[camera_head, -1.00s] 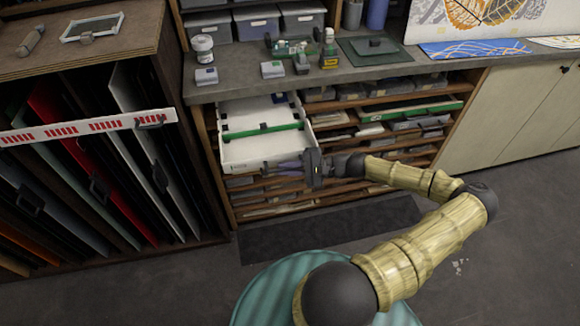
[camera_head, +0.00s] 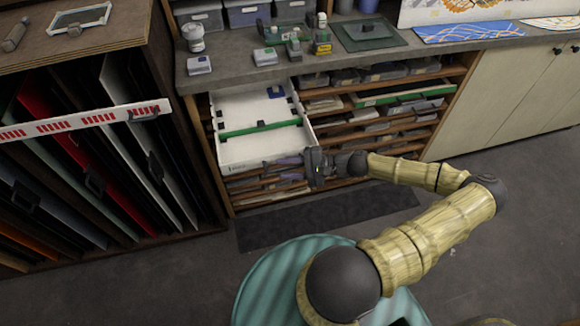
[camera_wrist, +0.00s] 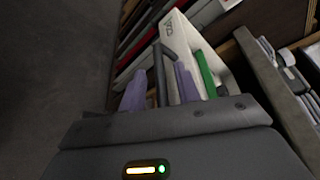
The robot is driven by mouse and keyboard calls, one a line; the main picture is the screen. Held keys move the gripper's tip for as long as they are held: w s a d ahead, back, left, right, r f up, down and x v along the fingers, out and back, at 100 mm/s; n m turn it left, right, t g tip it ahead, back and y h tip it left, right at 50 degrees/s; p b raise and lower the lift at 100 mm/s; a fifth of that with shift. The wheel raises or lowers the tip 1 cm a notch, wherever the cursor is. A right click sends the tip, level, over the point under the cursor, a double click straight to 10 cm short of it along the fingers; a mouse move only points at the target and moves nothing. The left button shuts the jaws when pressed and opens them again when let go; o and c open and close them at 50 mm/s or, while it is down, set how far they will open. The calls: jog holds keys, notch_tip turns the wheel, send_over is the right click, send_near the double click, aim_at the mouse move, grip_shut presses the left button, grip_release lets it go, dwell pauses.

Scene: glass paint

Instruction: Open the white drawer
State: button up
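The white drawer (camera_head: 262,150) sticks out of the shelf unit below the counter in the head view, with its inside showing and a green bar (camera_head: 258,128) across it. My gripper (camera_head: 298,161) is at the lower right of the drawer front, where the handle is hard to make out. The exact contact is not clear. The drawer's white front (camera_wrist: 178,35) lies beyond the handle.
A grey counter (camera_head: 225,70) with small bottles and boxes lies above the drawer. A dark rack (camera_head: 120,150) of upright panels stands at the left. Open shelves (camera_head: 385,120) fill the unit's right side. A dark mat (camera_head: 330,212) and bare floor lie in front.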

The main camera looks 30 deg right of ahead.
jog(key=shift+d, duration=0.1)
jog(key=shift+s+d, duration=0.15)
jog(key=shift+d, duration=0.1)
jog(key=b+v, duration=0.2)
jog(key=v, duration=1.4)
jog(key=shift+s+d+r+b, duration=0.25)
jog(key=shift+b, duration=0.05)
